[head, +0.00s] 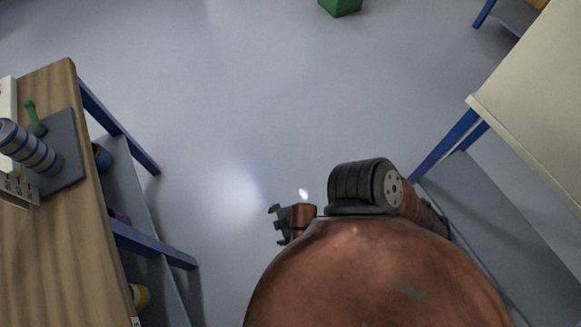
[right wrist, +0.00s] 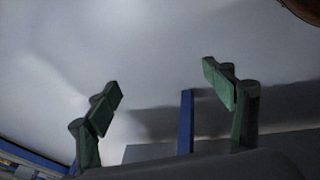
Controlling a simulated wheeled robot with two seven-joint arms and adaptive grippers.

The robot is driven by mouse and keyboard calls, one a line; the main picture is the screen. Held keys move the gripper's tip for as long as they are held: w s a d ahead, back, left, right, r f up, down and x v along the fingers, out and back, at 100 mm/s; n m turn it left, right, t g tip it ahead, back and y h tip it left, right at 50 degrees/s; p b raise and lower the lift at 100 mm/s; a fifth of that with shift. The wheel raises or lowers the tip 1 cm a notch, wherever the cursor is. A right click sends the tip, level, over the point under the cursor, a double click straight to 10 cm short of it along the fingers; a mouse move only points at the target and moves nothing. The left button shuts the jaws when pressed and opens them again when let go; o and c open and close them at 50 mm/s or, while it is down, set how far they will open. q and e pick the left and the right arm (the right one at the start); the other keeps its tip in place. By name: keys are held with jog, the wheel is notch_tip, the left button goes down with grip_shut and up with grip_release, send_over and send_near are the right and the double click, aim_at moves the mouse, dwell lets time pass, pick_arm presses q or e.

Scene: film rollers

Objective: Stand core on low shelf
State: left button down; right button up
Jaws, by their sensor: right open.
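A cylinder with grey and blue bands (head: 30,148) leans on a dark grey plate (head: 66,150) on the wooden table at the left in the head view; I cannot tell if it is the core. Low grey shelves show under the left table (head: 125,180) and under the cream table at the right (head: 500,225). My right gripper (head: 278,224) is over the floor between the tables, apart from both. In the right wrist view its green fingers (right wrist: 168,90) are spread with nothing between them. My left gripper is not in view.
A green peg (head: 34,118) stands on the plate. Rolls, one yellow (head: 139,296), lie partly hidden on the left table's shelf. Blue legs (head: 447,142) edge the right table. A green box (head: 340,6) is far off. The floor (head: 240,90) between the tables is clear.

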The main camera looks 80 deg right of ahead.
jog(key=s+a+r+m+g+y, duration=0.1)
jog(key=s+a+m+g+y, duration=0.1)
jog(key=s, duration=0.9)
jog(key=a+m+g, duration=0.1)
jog(key=a+m, duration=0.1)
jog(key=shift+a+r+m+g, duration=0.2)
jog(key=shift+m+g, duration=0.1)
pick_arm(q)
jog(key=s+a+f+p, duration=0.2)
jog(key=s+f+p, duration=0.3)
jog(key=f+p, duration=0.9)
pick_arm(e)
jog(key=s+d+f, duration=0.2)
jog(key=s+f, duration=0.3)
jog(key=f, duration=0.8)
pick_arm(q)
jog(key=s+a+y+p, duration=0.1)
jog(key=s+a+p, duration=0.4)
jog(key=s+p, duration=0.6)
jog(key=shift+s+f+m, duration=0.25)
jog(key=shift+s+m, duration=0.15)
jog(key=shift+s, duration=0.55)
pick_arm(e)
jog(key=s+d, duration=0.2)
jog(key=s, duration=0.4)
jog(key=s+d+f+h, duration=0.1)
jog(key=s+d, duration=0.2)
jog(key=s, duration=0.4)
jog(key=shift+f+n, duration=0.25)
jog(key=shift+n, duration=0.15)
